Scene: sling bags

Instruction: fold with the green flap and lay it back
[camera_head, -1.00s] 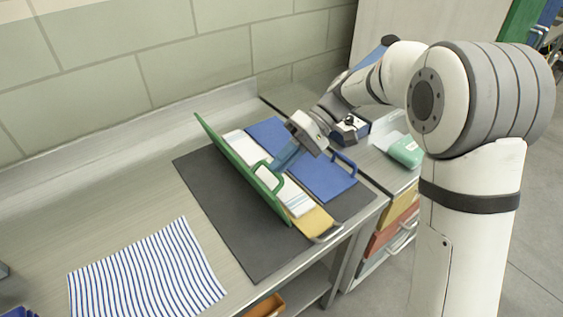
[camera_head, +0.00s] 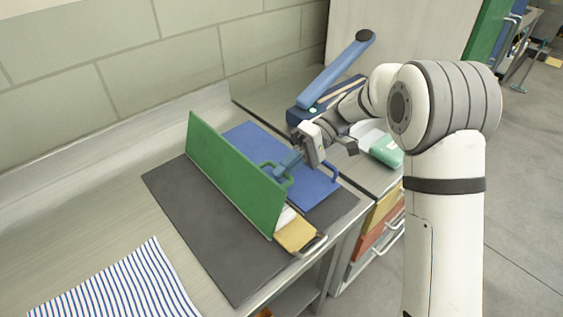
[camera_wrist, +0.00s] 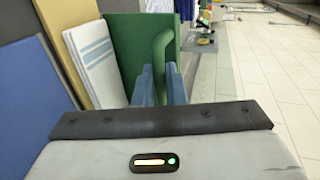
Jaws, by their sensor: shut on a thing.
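My gripper (camera_head: 284,168) is at the flap's right side, shut on the flap's green handle (camera_head: 266,168). In the wrist view, my fingers (camera_wrist: 161,84) close around the green handle (camera_wrist: 164,46), with the green flap (camera_wrist: 130,55) behind it. The blue flap (camera_head: 305,187) lies flat on the right. A yellow flap (camera_head: 296,234) shows at the near end. A folded white cloth with blue stripes (camera_wrist: 88,50) shows in the wrist view; the green flap mostly hides it in the head view.
A blue-and-white striped cloth (camera_head: 115,285) lies on the worktop at the lower left. A blue stapler-like tool (camera_head: 336,72) and a green-and-white packet (camera_head: 385,150) are at the back right. Bare worktop lies left of the mat.

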